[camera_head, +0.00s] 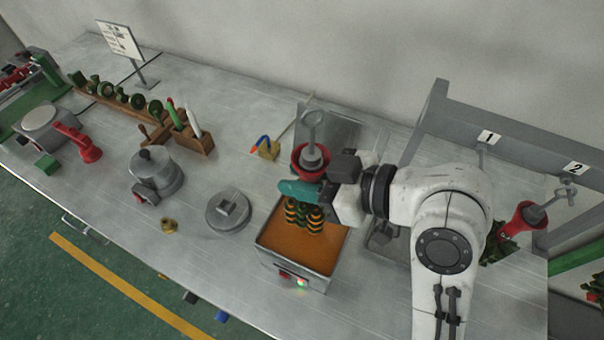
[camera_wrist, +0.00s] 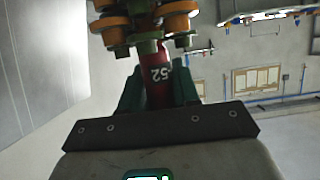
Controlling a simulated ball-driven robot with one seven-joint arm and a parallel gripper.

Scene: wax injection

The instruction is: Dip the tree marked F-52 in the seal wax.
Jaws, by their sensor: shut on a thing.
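My gripper (camera_head: 305,190), with teal fingers, is shut on the stem of a wax tree (camera_head: 304,214). A red cup (camera_head: 311,160) with a grey hooked rod stands above the fingers. The tree's pieces hang below, dark green with orange on them. In the wrist view the red stem (camera_wrist: 157,80) between the fingers (camera_wrist: 160,92) reads "52"; any letter before it is hidden. The tree hangs over the square tank of orange seal wax (camera_head: 277,263). I cannot tell whether its lowest pieces touch the wax.
A grey rack (camera_head: 440,112) with plates 1 and 2 stands at right. Another red-cupped tree (camera_head: 524,218) hangs there. A round grey lid (camera_head: 228,210) and a grey pot (camera_head: 155,172) are left of the tank. A wooden tool holder (camera_head: 195,138) and a sign (camera_head: 120,40) stand farther left.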

